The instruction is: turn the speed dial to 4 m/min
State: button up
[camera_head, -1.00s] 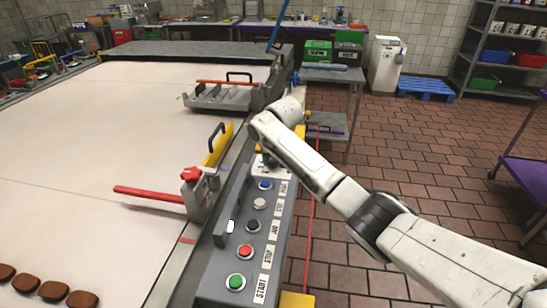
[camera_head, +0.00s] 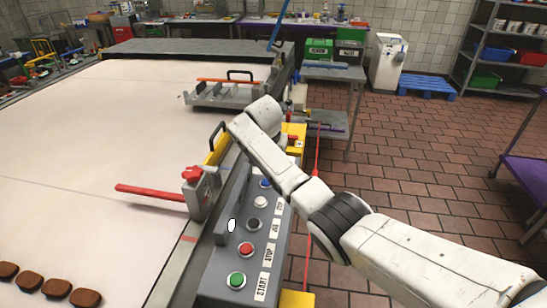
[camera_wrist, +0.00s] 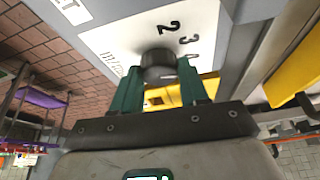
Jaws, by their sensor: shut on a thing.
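The speed dial is a black round knob (camera_wrist: 158,58) on a white scale plate (camera_wrist: 118,38) in the wrist view. The printed numbers 2 and 3 show on the plate, with more marks partly covered. My gripper (camera_wrist: 159,70) has its two green fingers on either side of the knob, shut on it. The knob's pointer cannot be made out, so the setting is unclear. In the head view my arm covers the dial and the gripper.
The grey control box carries green (camera_head: 236,280), red (camera_head: 246,249) and black (camera_head: 253,224) buttons near my arm. A red-knobbed guide (camera_head: 203,190) stands at the edge of the white belt (camera_head: 95,150). Brown biscuits (camera_head: 57,289) lie on the belt.

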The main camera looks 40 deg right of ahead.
jog(key=shift+m, duration=0.4)
jog(key=o, duration=1.1)
jog(key=shift+c, duration=0.2)
jog(key=v, duration=1)
jog(key=shift+a+r+b, duration=0.25)
jog(key=shift+r+b, duration=0.1)
jog(key=shift+b, duration=0.1)
